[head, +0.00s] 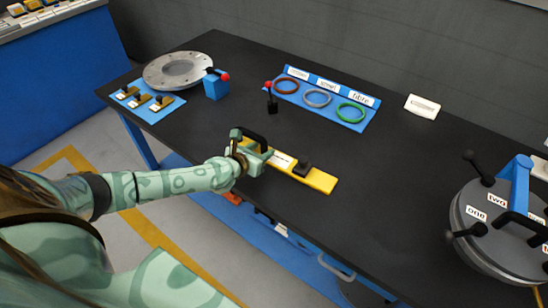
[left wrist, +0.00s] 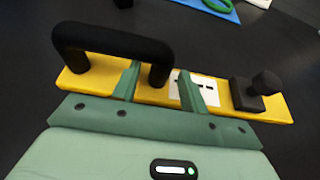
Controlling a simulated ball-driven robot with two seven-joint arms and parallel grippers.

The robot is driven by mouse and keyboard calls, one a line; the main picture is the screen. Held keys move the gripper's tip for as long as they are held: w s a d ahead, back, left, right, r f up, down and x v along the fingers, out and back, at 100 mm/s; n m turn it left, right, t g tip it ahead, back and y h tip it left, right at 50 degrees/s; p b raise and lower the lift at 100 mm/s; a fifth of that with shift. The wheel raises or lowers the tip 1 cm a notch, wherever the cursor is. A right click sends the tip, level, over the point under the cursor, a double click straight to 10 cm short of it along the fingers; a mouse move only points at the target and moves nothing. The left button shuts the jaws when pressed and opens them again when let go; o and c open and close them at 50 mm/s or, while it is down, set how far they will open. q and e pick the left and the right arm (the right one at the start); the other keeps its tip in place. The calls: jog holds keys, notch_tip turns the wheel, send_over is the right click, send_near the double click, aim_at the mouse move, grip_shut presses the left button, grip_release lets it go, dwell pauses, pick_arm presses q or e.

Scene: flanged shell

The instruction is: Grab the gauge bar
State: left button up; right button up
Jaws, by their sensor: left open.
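The gauge bar is a long yellow bar (head: 318,180) on the dark table, with a black arched handle at its left end and a black knob on a square block toward its right end. In the left wrist view the yellow bar (left wrist: 276,106) spans the picture, with a white label near its middle. My left gripper (head: 262,155) is over the bar's left part. In the left wrist view its green fingers (left wrist: 160,88) are apart, with one leg of the black handle between them. Contact cannot be told. My right gripper is not in view.
A blue board (head: 323,97) with red, grey and green rings lies behind the bar. A metal flange ring (head: 180,70), small parts on a blue mat (head: 142,107) and a blue block (head: 215,88) stand back left. A grey drum (head: 500,240) stands right. The table between is clear.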

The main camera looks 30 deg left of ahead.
pick_arm(q)
jog(key=shift+w+f, duration=0.15)
jog(key=shift+w, duration=0.25)
jog(key=shift+s, duration=0.1)
jog(key=shift+c, duration=1.2)
grip_shut()
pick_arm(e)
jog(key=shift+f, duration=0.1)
pick_arm(q)
jog(key=shift+r, duration=0.2)
